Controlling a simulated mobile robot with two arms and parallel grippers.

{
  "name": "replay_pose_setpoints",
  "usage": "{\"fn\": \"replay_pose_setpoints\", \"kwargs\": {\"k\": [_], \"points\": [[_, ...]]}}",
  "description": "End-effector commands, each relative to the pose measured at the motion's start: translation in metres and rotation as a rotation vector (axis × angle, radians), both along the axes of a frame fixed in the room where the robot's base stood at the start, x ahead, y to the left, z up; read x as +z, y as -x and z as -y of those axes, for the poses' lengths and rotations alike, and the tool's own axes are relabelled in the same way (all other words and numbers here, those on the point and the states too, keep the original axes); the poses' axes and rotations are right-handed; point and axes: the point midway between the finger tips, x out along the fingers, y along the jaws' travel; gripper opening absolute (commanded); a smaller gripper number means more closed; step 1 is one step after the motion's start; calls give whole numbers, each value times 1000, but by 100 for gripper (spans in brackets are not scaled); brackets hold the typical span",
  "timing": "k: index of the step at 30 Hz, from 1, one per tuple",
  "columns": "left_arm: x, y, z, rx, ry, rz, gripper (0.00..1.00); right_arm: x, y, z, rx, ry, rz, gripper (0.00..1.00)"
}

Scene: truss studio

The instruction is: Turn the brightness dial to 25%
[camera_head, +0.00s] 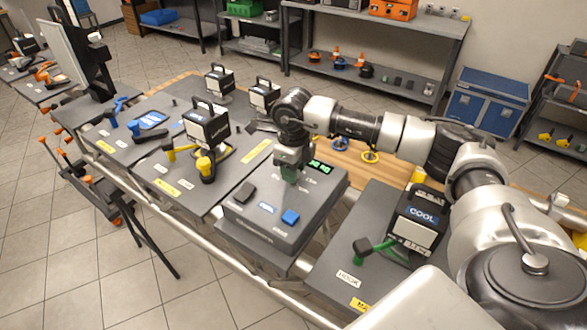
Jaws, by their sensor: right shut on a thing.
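A dark grey control box (262,232) stands on the table at the middle. My right gripper (289,174) reaches down onto the back of the box top from the right. It is shut on the brightness dial, which its fingers mostly hide. The dial's pointer and setting cannot be made out. My left gripper is not in view.
A lamp (206,125) and yellow clamps (205,165) stand to the left. Shelves (375,70) and a blue cabinet (487,103) are behind.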

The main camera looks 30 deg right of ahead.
Motion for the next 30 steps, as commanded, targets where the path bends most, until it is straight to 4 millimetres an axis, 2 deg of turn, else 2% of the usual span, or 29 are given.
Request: {"fn": "replay_pose_setpoints", "kwargs": {"k": [9, 10, 14, 23, 26, 30], "points": [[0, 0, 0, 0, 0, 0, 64, 3, -2, 0, -2, -1, 8, 11], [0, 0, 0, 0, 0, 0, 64, 3, -2, 0, -1, -1, 8, 39], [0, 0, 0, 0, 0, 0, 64, 2, -1, 0, -1, -1, 5, 59], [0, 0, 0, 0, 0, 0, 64, 2, -1, 0, 0, -1, 3, 60], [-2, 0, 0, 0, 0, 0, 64, 10, -1, 0, 0, -1, 4, 60], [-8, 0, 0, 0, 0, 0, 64, 34, -1, 0, 0, -1, 8, 60]]}}
